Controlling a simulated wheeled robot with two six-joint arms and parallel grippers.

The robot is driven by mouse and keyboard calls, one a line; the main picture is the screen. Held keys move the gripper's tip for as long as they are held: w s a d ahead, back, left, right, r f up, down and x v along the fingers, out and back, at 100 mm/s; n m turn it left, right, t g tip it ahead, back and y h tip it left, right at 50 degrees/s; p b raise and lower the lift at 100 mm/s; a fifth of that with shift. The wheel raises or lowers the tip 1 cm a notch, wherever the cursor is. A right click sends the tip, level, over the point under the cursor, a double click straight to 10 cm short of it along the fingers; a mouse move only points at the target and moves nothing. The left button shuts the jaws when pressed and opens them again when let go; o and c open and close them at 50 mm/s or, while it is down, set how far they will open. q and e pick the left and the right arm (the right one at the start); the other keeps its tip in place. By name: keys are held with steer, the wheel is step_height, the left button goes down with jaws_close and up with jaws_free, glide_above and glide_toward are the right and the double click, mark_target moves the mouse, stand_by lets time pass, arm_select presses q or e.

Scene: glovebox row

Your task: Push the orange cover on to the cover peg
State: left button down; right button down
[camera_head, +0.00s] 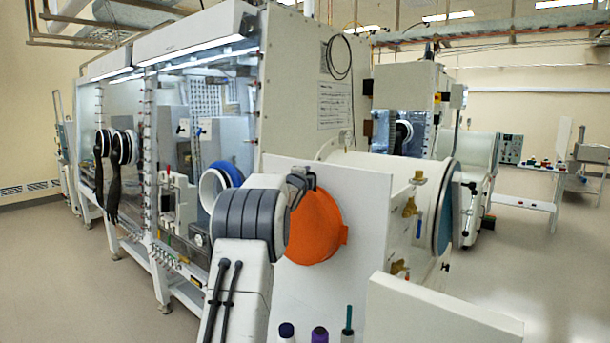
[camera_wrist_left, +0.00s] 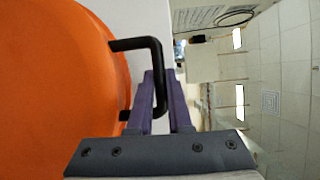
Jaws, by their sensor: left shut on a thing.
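The orange cover (camera_head: 318,236) is a round disc in front of an upright white panel, partly hidden by my left arm. In the head view the left gripper (camera_head: 300,182) is at the cover's upper left edge, mostly hidden by my wrist. I cannot make out the cover peg, nor tell whether the cover touches the panel. My right gripper is not in view.
The white panel (camera_head: 366,205) stands behind the cover, with the cylindrical airlock (camera_head: 440,200) and its brass valves to the right. Glovebox windows with black gloves (camera_head: 112,180) are at left. Several capped items (camera_head: 319,334) stand at the bottom edge. Open floor lies at far right.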

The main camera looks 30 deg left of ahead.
arm_select(q)
steer(key=shift+w+d, duration=0.15)
steer(key=shift+w, duration=0.5)
stand_by(0.6)
